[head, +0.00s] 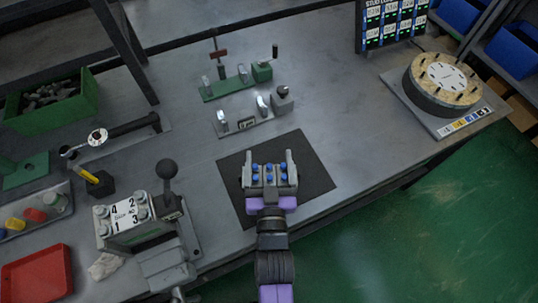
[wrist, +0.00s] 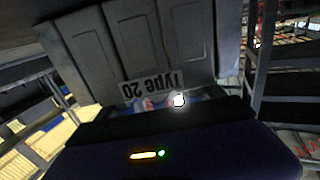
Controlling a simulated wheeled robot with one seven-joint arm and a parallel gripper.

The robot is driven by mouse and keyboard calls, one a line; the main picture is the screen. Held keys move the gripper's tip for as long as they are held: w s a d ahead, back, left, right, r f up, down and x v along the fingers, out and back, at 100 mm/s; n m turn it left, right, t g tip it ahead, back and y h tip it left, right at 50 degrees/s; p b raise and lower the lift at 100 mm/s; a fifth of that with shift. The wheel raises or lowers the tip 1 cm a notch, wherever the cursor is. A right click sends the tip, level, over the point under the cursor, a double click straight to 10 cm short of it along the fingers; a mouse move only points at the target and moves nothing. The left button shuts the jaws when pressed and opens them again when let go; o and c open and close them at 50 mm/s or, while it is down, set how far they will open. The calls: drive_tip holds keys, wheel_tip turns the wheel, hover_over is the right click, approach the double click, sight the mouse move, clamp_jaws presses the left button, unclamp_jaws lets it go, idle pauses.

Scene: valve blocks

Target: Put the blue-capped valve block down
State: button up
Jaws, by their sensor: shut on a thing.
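The blue-capped valve block (head: 270,178) is a grey block with rows of blue caps on top. It is upright over the black mat (head: 313,178) in the head view. My gripper (head: 270,163) is shut on it, one finger at its left side and one at its right. In the wrist view the block (wrist: 150,45) fills the upper middle, a grey ribbed face with an upside-down "Type 20" label. I cannot tell whether its underside touches the mat.
A numbered block with a black-knobbed lever (head: 168,170) stands left of the mat. Behind the mat are a grey clamp fixture (head: 245,122) and a green one (head: 226,87). A round dial fixture (head: 443,85) stands at the far right. The table right of the mat is clear.

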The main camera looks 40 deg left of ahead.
drive_tip(key=shift+r, duration=0.1)
drive_tip(key=o, duration=2.1)
drive_tip(key=shift+f, duration=0.2)
drive_tip(key=shift+s+r, duration=0.1)
drive_tip(key=shift+r, duration=0.05)
drive_tip(key=shift+v, duration=1.05)
drive_tip(key=b+v, duration=0.1)
drive_tip(key=v, duration=0.8)
drive_tip(key=shift+s+d, duration=0.25)
drive_tip(key=shift+d, duration=0.1)
drive_tip(key=shift+d, duration=0.1)
